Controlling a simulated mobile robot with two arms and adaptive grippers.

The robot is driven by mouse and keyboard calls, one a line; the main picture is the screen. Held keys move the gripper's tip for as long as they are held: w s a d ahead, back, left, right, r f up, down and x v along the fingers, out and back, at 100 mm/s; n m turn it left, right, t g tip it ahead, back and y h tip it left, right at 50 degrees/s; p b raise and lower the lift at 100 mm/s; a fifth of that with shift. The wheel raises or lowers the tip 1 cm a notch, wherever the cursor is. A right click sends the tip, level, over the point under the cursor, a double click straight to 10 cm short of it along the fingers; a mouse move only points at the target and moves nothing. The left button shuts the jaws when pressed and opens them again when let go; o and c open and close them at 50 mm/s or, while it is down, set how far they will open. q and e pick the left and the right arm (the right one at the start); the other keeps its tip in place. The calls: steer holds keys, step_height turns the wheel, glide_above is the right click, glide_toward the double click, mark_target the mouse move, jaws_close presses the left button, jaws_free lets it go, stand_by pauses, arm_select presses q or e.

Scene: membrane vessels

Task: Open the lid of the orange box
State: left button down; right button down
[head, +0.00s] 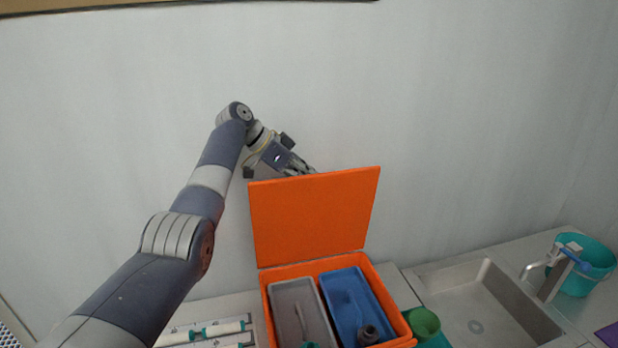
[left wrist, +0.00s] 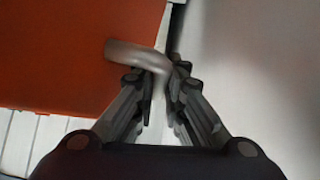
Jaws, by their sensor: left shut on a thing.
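The orange box (head: 264,299) stands on the counter in the head view. Its orange lid (head: 314,215) is raised, standing nearly upright at the back of the box, so the inside shows. My left gripper (head: 312,171) is behind the lid's top edge, its fingertips partly hidden by the lid. In the left wrist view the orange lid (left wrist: 60,50) fills the upper left. There my left gripper (left wrist: 160,85) is shut on a grey curved handle (left wrist: 136,55) at the lid. My right gripper is in neither view.
Inside the box are a grey tray (head: 285,290) and a blue tray (head: 350,282) holding dark items. Green cups (head: 425,322) stand right of the box. Further right are a sink (head: 480,300), a faucet and a teal bucket (head: 594,275). White-and-teal tools (head: 222,328) lie at left. A wall stands behind.

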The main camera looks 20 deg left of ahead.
arm_select(q)
steer(key=shift+s+f, duration=0.1)
steer(key=c, duration=1.9)
jaws_free()
steer(key=shift+d, duration=0.1)
steer(key=v, duration=1.2)
